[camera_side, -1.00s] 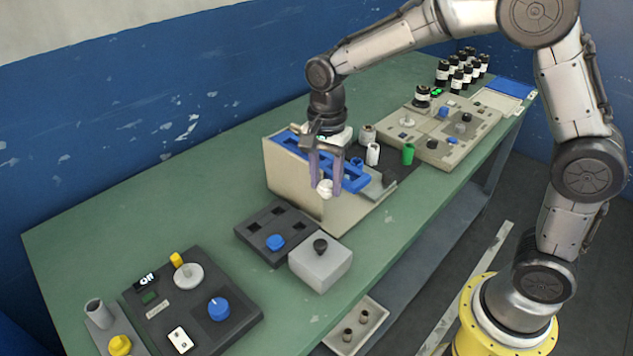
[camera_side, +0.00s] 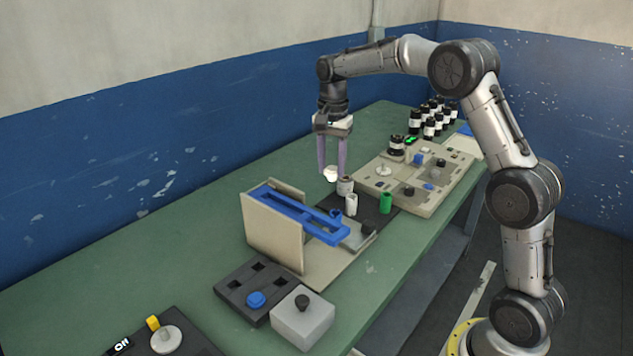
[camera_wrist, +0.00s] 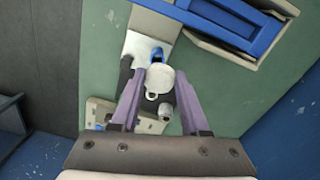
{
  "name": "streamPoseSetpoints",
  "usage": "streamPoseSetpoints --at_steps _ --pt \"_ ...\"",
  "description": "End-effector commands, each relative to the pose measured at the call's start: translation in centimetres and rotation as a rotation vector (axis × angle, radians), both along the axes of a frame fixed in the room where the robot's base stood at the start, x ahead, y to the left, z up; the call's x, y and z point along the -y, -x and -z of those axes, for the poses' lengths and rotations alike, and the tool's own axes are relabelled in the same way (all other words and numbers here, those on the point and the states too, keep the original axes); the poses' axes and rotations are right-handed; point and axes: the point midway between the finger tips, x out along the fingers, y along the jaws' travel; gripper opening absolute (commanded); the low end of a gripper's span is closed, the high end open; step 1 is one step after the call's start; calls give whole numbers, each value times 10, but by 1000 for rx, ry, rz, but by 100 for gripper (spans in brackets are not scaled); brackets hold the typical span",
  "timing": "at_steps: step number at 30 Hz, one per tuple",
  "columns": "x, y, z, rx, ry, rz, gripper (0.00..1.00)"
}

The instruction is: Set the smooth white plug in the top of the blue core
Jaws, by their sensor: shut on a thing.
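My gripper (camera_side: 331,168) is shut on the white plug (camera_side: 330,174), held between its purple fingertips in the air. The plug looks round and pale in the wrist view (camera_wrist: 160,76). The blue core (camera_side: 336,213) is mostly hidden beside the blue frame in the side view. It seems to be the small blue piece in the wrist view (camera_wrist: 157,54), just beyond the plug. In the side view the plug is above and near a grey cylinder (camera_side: 345,187); I cannot tell the exact gap.
A white cylinder (camera_side: 351,206) and a green cylinder (camera_side: 386,203) stand on the dark mat. The beige wrapper body (camera_side: 272,232) with its blue frame (camera_side: 300,213) stands to the left. A beige panel with knobs (camera_side: 418,180) lies to the right.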

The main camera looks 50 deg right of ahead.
Motion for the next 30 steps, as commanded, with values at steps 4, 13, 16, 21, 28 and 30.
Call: streamPoseSetpoints --at_steps 4,13,16,21,28,30 --pt "29 -3 2 1 0 3 0" --pt "25 -2 46 -2 0 -1 0" --pt "25 -2 52 -1 0 -1 0" --pt "25 -2 64 -2 0 -1 0" --pt "25 -2 85 -1 -1 0 0" --pt "25 -2 90 -2 0 0 0"
